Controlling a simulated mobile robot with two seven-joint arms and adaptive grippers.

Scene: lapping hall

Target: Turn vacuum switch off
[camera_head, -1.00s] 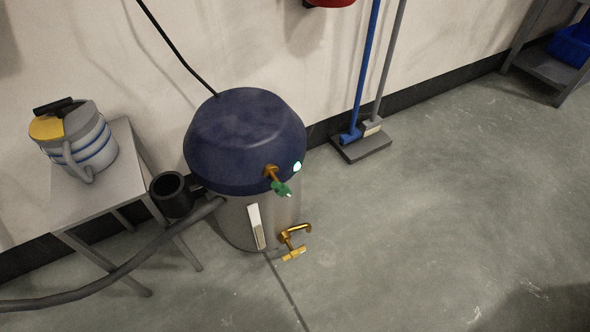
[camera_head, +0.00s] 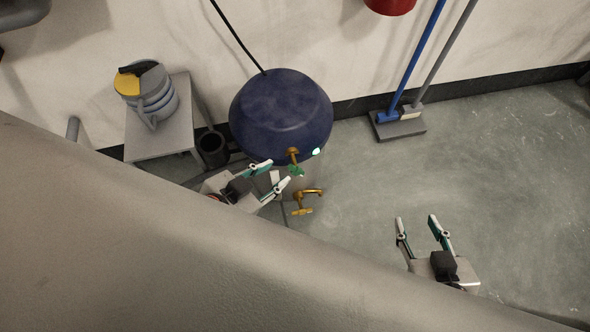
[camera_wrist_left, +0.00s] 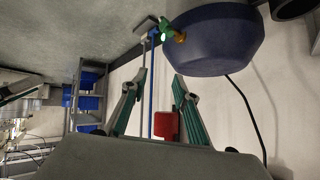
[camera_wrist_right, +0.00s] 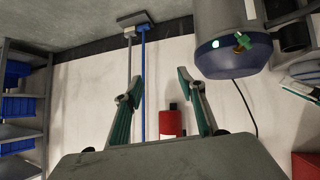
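The vacuum (camera_head: 281,112) is a drum with a dark blue domed lid, standing by the wall in the head view. On its front is a switch with a brass stem and green handle (camera_head: 295,169), beside a small lit green-white lamp (camera_head: 316,151). The switch shows in the left wrist view (camera_wrist_left: 165,25) and the right wrist view (camera_wrist_right: 243,41). My left gripper (camera_head: 280,174) is open and empty, just left of the switch; I cannot tell whether it touches. My right gripper (camera_head: 417,225) is open and empty, over the floor to the right, away from the vacuum.
A brass tap (camera_head: 304,202) sticks out low on the drum. A small table (camera_head: 180,135) with a grey-yellow container (camera_head: 147,88) stands left. Floor at right is clear. My own arm covers the lower left.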

